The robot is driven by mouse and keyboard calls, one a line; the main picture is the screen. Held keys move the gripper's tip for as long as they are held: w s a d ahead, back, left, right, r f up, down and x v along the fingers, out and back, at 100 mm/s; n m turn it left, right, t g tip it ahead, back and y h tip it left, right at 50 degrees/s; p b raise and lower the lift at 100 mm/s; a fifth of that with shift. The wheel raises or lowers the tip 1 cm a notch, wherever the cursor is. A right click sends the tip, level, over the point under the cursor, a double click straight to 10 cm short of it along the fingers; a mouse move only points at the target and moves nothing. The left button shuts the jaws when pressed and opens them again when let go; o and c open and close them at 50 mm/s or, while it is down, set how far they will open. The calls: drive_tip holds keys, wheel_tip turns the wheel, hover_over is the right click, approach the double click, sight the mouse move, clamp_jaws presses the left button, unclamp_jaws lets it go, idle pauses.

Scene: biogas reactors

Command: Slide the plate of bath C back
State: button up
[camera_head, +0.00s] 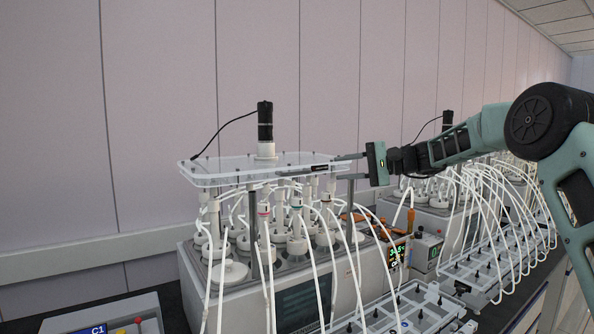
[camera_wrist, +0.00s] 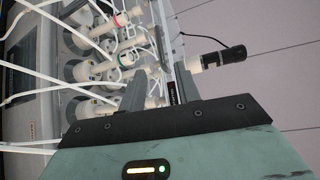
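The clear plate (camera_head: 225,172) lies level on posts above a grey bath (camera_head: 345,290), with a black motor (camera_head: 265,122) standing on it. No bath letter is clearly readable on this bath. My gripper (camera_head: 342,167) is at the plate's right edge, one finger above the plate's level and one below. In the wrist view, the fingers of my gripper (camera_wrist: 160,85) are apart. The plate (camera_wrist: 178,48) shows edge-on between them, nearer the right finger, with a clear gap to the left finger. Whether the right finger touches it, I cannot tell.
White bottles (camera_head: 297,243) with several thin tubes crowd under the plate. A rack of tubes (camera_head: 385,315) stands in front. A second bath with a motor (camera_head: 447,118) is behind my arm. A box marked C1 (camera_head: 95,328) is at lower left. The wall (camera_head: 160,120) is behind.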

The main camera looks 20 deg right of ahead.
sight(300, 173)
drive_tip(key=p+x, duration=0.4)
drive_tip(key=x, duration=0.7)
drive_tip(key=shift+w+a+p, duration=0.15)
drive_tip(key=shift+a+p, duration=0.1)
drive_tip(key=shift+p, duration=0.05)
drive_tip(key=shift+x, duration=0.85)
clamp_jaws()
